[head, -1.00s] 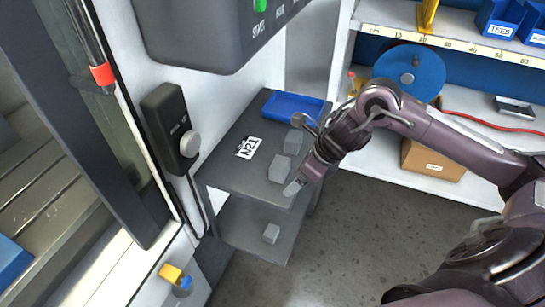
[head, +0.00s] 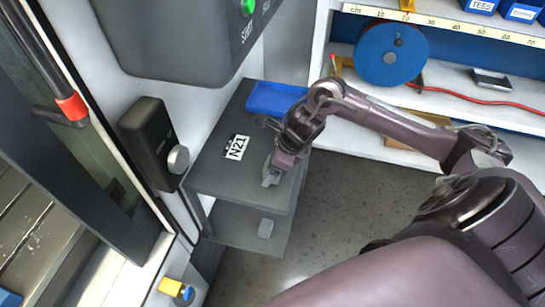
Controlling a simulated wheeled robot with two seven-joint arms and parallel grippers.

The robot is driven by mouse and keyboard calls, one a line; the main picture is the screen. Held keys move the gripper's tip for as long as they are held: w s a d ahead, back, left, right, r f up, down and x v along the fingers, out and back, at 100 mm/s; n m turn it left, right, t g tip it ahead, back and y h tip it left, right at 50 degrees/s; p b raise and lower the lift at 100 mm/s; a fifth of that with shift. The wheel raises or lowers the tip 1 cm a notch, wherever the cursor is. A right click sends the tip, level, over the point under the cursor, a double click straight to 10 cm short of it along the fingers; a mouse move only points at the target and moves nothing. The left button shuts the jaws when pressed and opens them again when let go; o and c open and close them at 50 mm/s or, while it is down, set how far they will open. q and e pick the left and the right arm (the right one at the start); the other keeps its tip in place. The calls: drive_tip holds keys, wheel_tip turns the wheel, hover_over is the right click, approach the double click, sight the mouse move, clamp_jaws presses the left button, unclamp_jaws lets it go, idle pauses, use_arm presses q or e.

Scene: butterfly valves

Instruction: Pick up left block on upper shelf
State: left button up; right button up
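My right arm comes in from the right, and its gripper (head: 270,178) points down at the front part of the dark grey upper shelf (head: 222,175). Light grey shapes show at the fingertips. I cannot separate the fingers from a grey block there, nor tell whether they hold one. The other upper-shelf block seen before is hidden behind the gripper and wrist. My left gripper is not in view.
A blue tray (head: 275,98) sits at the back of the upper shelf, and an N21 label (head: 236,147) lies left of the gripper. A black wall box with a knob (head: 152,140) stands close on the left. Floor is clear to the right.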

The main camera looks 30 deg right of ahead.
drive_tip(key=shift+f, duration=0.1)
drive_tip(key=c, duration=1.2)
drive_tip(key=shift+c, duration=0.5)
